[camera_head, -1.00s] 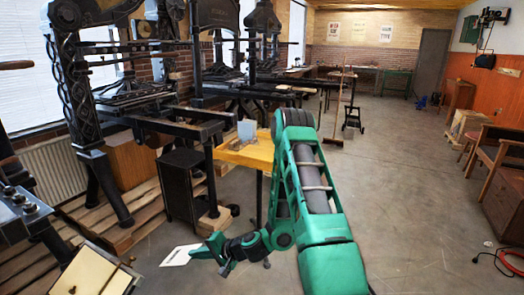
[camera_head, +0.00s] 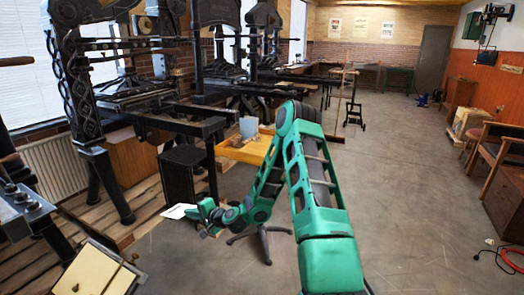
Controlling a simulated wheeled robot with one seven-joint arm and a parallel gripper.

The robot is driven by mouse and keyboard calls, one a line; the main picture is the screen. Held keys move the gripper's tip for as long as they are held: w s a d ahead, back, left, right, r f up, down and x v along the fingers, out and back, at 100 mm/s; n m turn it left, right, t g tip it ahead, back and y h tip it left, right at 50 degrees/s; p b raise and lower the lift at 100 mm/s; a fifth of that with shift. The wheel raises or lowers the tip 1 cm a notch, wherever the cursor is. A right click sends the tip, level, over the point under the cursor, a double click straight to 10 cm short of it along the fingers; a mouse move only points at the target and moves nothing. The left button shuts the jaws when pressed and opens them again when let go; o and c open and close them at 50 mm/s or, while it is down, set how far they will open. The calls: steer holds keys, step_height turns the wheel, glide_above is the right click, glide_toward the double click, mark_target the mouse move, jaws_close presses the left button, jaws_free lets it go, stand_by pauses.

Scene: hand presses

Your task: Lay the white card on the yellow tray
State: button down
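The white card (camera_head: 178,211) sticks out to the left from the tip of my gripper (camera_head: 197,211), flat and off the floor. The fingers are small in this view, but they appear shut on the card's right end. The yellow tray (camera_head: 252,153) is up and to the right of my gripper, atop a dark stand. My green arm hides part of the tray's right side. The card and tray are well apart.
A bluish-grey block (camera_head: 248,128) and small items stand on the tray. A black cabinet (camera_head: 182,175) stands just behind the card. Black hand presses (camera_head: 125,90) line the left. The floor at right (camera_head: 410,190) is open.

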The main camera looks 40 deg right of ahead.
steer(key=w+d+r+m+t+h, duration=0.1)
steer(key=w+d+r+m+h, duration=0.4)
steer(key=d, duration=0.6)
steer(key=w+d+r+m+h, duration=0.4)
steer(key=w+d+r+h, duration=0.25)
steer(key=d, duration=0.35)
steer(key=s+d+r+m+g+h, duration=0.25)
steer(key=d+m+g+h, duration=0.2)
steer(key=d, duration=0.65)
steer(key=s+d+r+m+g+h, duration=0.1)
steer(key=s+d+m+g+h, duration=0.3)
steer(key=d, duration=0.7)
step_height(320, 180, down, 8)
steer(key=n, duration=0.1)
steer(key=shift+d+t+h, duration=0.15)
steer(key=shift+t+h, duration=0.15)
steer(key=shift+t, duration=0.15)
steer(key=shift+s, duration=0.1)
steer(key=c, duration=1.8)
jaws_free()
steer(key=shift+c, duration=0.2)
